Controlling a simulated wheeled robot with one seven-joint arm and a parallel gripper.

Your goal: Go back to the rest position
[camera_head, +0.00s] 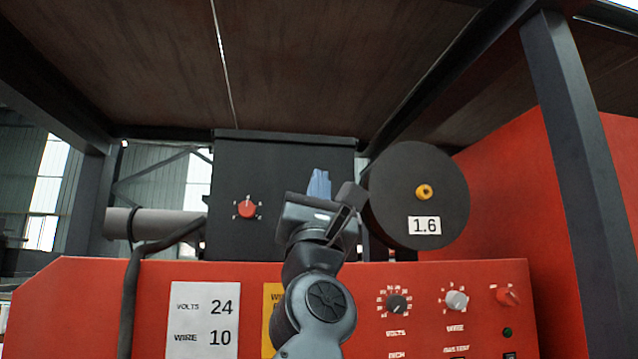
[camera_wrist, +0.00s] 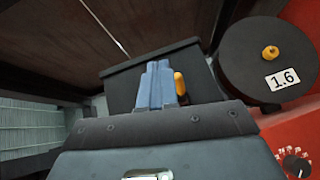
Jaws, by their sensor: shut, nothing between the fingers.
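My gripper (camera_head: 319,180) is raised in front of the black box on top of the red machine. Its blue fingers are together with nothing seen between them. They also show in the wrist view (camera_wrist: 155,82), pointing toward the black box (camera_wrist: 118,92). In the head view, my arm rises from the bottom middle and hides part of the machine's front panel (camera_head: 450,280).
The black box carries a red knob (camera_head: 246,208). A black spool (camera_head: 395,180) marked 1.6 stands right of my gripper. A yellow piece (camera_wrist: 180,83) shows beside the fingers. A dark post (camera_head: 580,150) stands right; a dark roof (camera_head: 300,60) hangs overhead.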

